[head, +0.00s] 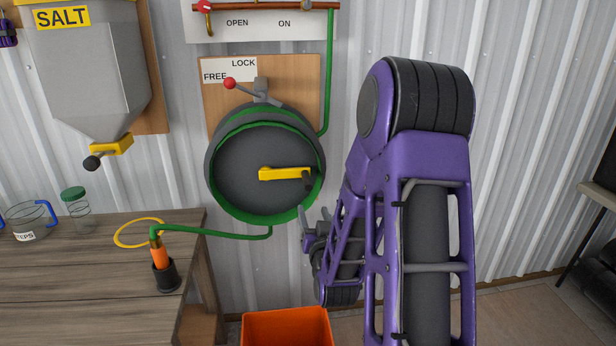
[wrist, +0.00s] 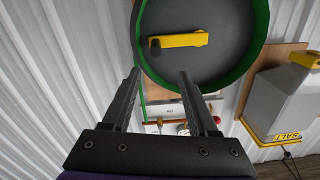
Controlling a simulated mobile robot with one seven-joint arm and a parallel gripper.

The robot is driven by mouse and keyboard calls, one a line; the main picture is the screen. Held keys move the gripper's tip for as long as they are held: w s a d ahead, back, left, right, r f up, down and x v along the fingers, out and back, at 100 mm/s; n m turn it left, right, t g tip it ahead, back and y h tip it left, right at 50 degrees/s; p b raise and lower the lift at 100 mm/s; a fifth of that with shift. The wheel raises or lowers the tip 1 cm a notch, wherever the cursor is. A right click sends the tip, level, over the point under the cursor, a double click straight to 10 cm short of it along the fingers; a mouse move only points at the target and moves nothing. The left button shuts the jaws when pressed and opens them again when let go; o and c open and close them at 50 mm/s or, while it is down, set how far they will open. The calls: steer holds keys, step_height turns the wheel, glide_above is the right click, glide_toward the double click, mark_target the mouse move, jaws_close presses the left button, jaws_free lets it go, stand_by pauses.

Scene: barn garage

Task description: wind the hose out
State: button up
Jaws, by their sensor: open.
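The hose reel (head: 238,178) is a dark drum with green rims on a wall board. Its yellow crank (head: 282,174) points right and ends in a dark knob (head: 308,181). The green hose (head: 220,235) runs from under the reel to an orange nozzle (head: 160,257), upright in a black holder (head: 165,275) on the bench. A red-knobbed lever (head: 229,83) above the reel leans left, beside FREE. My gripper (head: 314,217) is open and empty, just below the reel's lower right. In the wrist view the crank (wrist: 184,40) shows beyond my open gripper (wrist: 160,73).
A grey SALT hopper (head: 85,75) hangs left of the reel. The wooden bench (head: 70,285) holds a yellow ring (head: 118,240), a green-lidded jar (head: 76,208) and a jug (head: 30,220). An orange bin (head: 286,328) stands below the reel. Valves (head: 205,7) are above.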

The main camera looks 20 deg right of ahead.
mark_target(307, 180)
steer(key=x, duration=1.1)
steer(key=d+p+x, duration=0.1)
steer(key=x, duration=0.5)
steer(key=shift+r, duration=0.1)
jaws_close()
stand_by(1.0)
